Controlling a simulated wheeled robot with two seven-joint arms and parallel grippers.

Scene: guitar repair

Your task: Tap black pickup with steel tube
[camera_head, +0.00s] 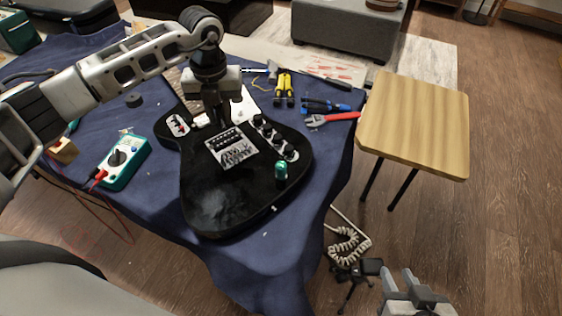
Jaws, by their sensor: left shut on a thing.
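The black electric guitar body (225,195) lies on a blue cloth on the table. A black pickup (228,136) sits in the metal bridge plate (236,153). My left gripper (221,121) points down over the guitar, just above the pickup. It is shut on a thin thing, which I take to be the steel tube; the fingers mostly hide it, and I cannot tell whether it touches the pickup. My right gripper (408,288) is at the bottom right, away from the table, with its fingers apart and empty.
A teal multimeter (124,162) lies left of the guitar. A small green-topped thing (281,170) stands on the guitar. A wooden stool (415,125) stands to the right.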

